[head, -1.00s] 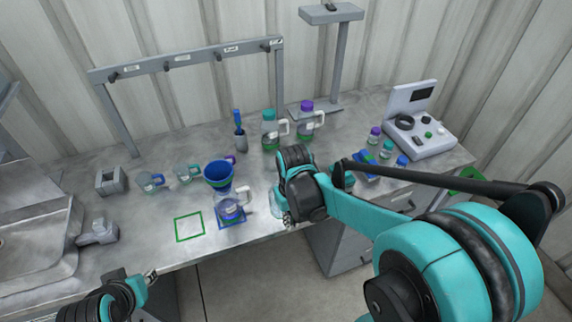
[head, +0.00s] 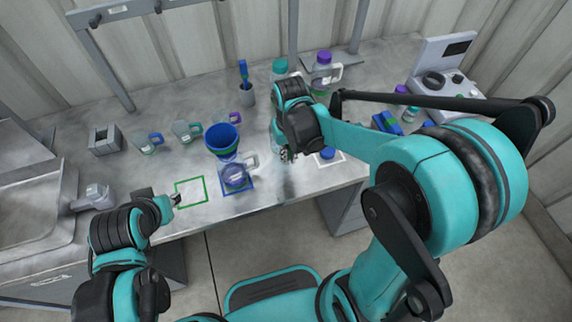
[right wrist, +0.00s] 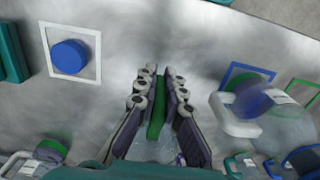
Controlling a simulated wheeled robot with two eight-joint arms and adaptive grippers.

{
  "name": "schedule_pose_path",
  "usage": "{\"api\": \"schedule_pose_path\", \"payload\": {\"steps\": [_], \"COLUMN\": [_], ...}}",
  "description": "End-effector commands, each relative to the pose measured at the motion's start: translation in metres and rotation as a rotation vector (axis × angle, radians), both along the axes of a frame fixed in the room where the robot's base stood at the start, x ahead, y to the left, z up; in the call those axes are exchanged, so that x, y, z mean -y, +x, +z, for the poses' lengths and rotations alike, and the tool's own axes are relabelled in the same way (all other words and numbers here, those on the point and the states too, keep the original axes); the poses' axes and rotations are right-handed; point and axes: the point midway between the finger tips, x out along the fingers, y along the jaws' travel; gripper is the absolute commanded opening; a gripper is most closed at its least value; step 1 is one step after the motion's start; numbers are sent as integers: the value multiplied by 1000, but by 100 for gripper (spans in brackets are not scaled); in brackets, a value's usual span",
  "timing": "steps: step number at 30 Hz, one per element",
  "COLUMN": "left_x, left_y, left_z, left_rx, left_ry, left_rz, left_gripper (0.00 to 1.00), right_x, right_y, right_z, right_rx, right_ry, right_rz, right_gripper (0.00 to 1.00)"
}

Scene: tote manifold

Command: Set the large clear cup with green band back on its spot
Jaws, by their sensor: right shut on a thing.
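My right gripper (head: 287,155) is shut on the large clear cup with green band (right wrist: 155,150). In the right wrist view its green band (right wrist: 156,117) shows between the fingertips (right wrist: 160,95). In the head view my wrist hides most of the cup. The gripper is right of the blue square outline (head: 238,191). An empty green square outline (head: 190,205) lies on the bench at the left. My left gripper (head: 175,200) is beside that outline's left edge; its jaws are too small to read.
A clear jug (head: 236,177) with blue stands in the blue outline, between the right gripper and the green outline. A blue cup (head: 221,140) and small clear cups (head: 187,131) stand behind. A white square outline with a blue lid (head: 328,153) lies to the right.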

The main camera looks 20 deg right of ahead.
Motion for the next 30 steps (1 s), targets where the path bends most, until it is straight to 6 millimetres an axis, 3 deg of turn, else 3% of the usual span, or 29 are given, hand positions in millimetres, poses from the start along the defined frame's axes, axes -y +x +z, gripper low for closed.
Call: {"api": "schedule_pose_path", "payload": {"steps": [7, 13, 25, 28, 30], "left_x": [0, 0, 0, 0, 0], "left_y": [0, 0, 0, 0, 0], "left_z": [-8, -23, -25, -25, -24], "left_rx": [0, 0, 0, 0, 0], "left_ry": [0, 0, 0, 0, 0], "left_rz": [0, 0, 0, 0, 0], "left_gripper": [29, 29, 29, 29, 29], "right_x": [-8, -7, -7, -7, -7], "right_y": [8, 8, 8, 8, 8], "right_z": [-15, -45, -50, -49, -49], "right_rx": [0, 0, 0, 0, 0], "right_ry": [0, 0, 0, 0, 0], "right_rz": [0, 0, 0, 0, 0], "right_gripper": [0, 0, 0, 29, 29]}}
